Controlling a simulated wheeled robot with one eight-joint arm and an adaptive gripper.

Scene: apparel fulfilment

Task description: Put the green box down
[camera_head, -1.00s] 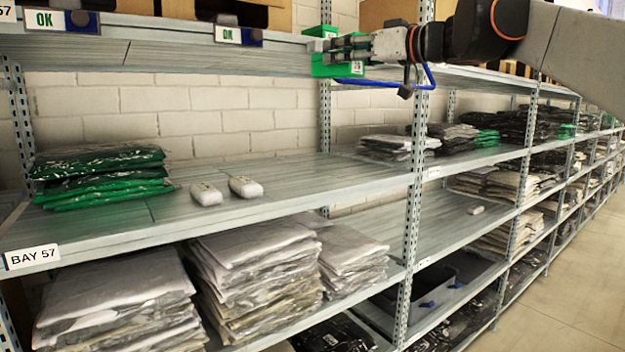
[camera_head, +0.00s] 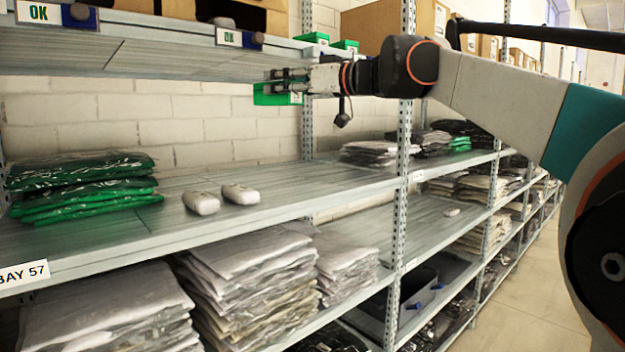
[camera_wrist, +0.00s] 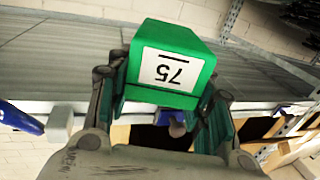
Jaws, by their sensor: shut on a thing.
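A green box (camera_head: 268,97) with a white label is held between the fingers of my gripper (camera_head: 284,80). In the wrist view the green box (camera_wrist: 205,48) sits between both fingers of my gripper (camera_wrist: 165,85), and its label reads 75, upside down. The gripper is shut on the box. In the head view the box hangs in the air in front of the white brick wall, below the level of the upper shelf and above the middle shelf (camera_head: 285,190). The box appears clear of both shelves.
Two similar green boxes (camera_head: 313,38) stand on the upper shelf (camera_head: 165,62). The middle shelf holds green packs (camera_head: 80,185) at left, two pale rounded objects (camera_head: 220,198), and grey packs (camera_head: 380,152) further right. Bare shelf lies between. A metal upright (camera_head: 402,170) stands right.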

